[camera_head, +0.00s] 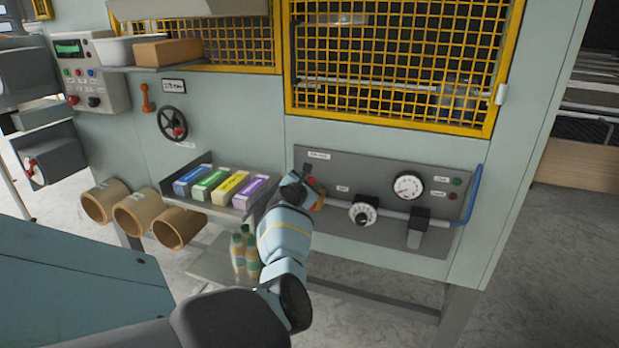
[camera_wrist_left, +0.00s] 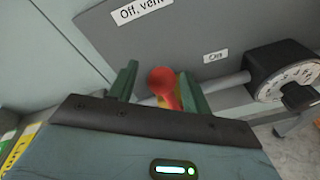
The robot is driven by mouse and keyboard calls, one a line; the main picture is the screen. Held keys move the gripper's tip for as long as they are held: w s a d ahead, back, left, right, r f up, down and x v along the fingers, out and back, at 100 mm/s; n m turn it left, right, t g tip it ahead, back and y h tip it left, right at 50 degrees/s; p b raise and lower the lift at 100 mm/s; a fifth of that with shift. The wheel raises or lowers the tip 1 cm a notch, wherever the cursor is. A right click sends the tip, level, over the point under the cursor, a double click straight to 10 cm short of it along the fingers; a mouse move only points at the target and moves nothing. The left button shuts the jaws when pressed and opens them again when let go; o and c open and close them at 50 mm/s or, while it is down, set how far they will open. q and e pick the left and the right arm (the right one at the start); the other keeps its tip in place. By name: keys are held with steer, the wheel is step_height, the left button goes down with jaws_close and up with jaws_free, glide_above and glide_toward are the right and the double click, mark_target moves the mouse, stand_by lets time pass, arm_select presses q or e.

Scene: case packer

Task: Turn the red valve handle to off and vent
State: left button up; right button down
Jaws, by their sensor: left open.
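The red valve handle (camera_wrist_left: 163,82) has a rounded knob and a short stem. In the left wrist view it stands between the two green fingers of my left gripper (camera_wrist_left: 158,88), with gaps visible on both sides. In the head view my left gripper (camera_head: 311,190) is at the left part of the grey panel (camera_head: 385,163) and mostly covers the handle; only a little red shows. An "Off, vent" label (camera_wrist_left: 143,10) is above the handle, and an "On" label (camera_wrist_left: 215,56) is to its right. Whether the fingers touch the handle cannot be told. My right gripper is not in view.
Along the pipe to the right are a round dial regulator (camera_head: 362,213), a white gauge (camera_head: 407,186) and a dark filter block (camera_head: 415,228). A tray of coloured cartons (camera_head: 222,187) juts out left of my arm, with bottles (camera_head: 244,250) below. A yellow mesh guard (camera_head: 392,60) is above.

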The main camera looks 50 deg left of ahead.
arm_select(q)
steer(key=p+v, duration=0.1)
steer(key=v, duration=0.2)
steer(key=p+v, duration=0.1)
steer(key=v, duration=0.2)
steer(key=shift+d+r, duration=0.1)
steer(key=shift+r, duration=0.15)
steer(key=shift+s+d, duration=0.25)
steer(key=shift+s, duration=0.4)
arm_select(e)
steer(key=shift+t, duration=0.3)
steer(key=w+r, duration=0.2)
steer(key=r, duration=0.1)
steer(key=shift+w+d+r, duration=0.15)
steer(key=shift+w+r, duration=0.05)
